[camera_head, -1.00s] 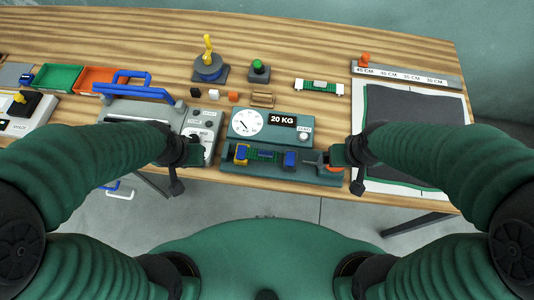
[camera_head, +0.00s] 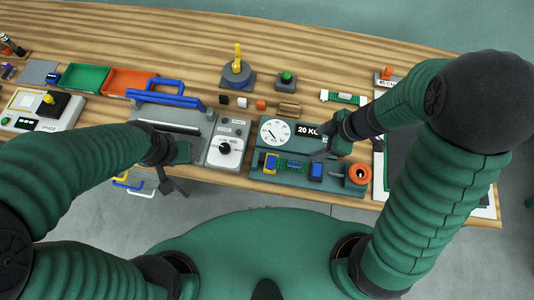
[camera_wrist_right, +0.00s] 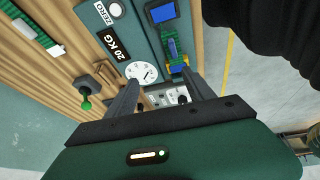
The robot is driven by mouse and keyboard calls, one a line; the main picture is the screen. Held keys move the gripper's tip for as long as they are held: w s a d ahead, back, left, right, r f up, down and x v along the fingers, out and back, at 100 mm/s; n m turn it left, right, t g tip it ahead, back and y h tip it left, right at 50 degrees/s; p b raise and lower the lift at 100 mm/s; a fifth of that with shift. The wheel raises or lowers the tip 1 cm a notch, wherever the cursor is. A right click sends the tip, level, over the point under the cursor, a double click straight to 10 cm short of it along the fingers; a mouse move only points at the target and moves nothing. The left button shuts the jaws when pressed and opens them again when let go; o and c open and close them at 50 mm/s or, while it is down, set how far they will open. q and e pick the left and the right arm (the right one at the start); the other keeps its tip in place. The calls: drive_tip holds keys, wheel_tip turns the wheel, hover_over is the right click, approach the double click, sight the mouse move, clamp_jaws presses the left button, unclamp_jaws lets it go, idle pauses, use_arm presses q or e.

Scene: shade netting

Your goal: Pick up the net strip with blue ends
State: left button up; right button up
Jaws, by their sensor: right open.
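A green net strip with blue ends (camera_head: 293,165) lies on the grey-green weighing fixture (camera_head: 343,187), between a yellow-and-blue block and a blue block. My right gripper (camera_head: 322,150) is open and empty, above the fixture just behind and right of the strip. In the right wrist view its fingers (camera_wrist_right: 165,88) are spread, with the dial and strip beyond them. My left gripper (camera_head: 178,168) looks open and empty at the table's front edge, left of the fixture.
A second green strip with white ends (camera_head: 343,97) lies behind the fixture. A grey machine with a blue handle (camera_head: 178,98) and a dial box (camera_head: 227,147) stand left. An orange ring (camera_head: 357,173) sits at the fixture's right end. Small blocks (camera_head: 242,102) lie behind.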

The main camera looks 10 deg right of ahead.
drive_tip(key=s+f+g, duration=0.1)
drive_tip(key=s, duration=0.1)
drive_tip(key=b, duration=0.5)
approach(295, 163)
drive_tip(key=shift+n, duration=0.4)
drive_tip(key=f, duration=0.2)
drive_tip(key=d+f, duration=0.1)
drive_tip(key=f, duration=0.1)
drive_tip(key=a+f+b, duration=0.1)
drive_tip(key=f, duration=0.1)
drive_tip(key=a+f+b, duration=0.1)
drive_tip(key=a+f, duration=0.1)
drive_tip(key=w+a+f+b, duration=0.1)
drive_tip(key=a+f, duration=0.1)
drive_tip(key=shift+a, duration=0.2)
drive_tip(key=shift+d+f, duration=0.1)
drive_tip(key=shift+f, duration=0.05)
drive_tip(key=shift+w+d, duration=0.15)
drive_tip(key=shift+d, duration=0.35)
drive_tip(key=shift+c, duration=0.9)
drive_tip(key=shift+a, duration=0.5)
drive_tip(key=c, duration=0.9)
clamp_jaws()
use_arm(q)
wheel_tip(295, 163, down, 7)
drive_tip(key=d, duration=0.1)
drive_tip(key=shift+s+d, duration=0.15)
drive_tip(key=shift+s, duration=0.1)
use_arm(e)
drive_tip(key=shift+d, duration=0.2)
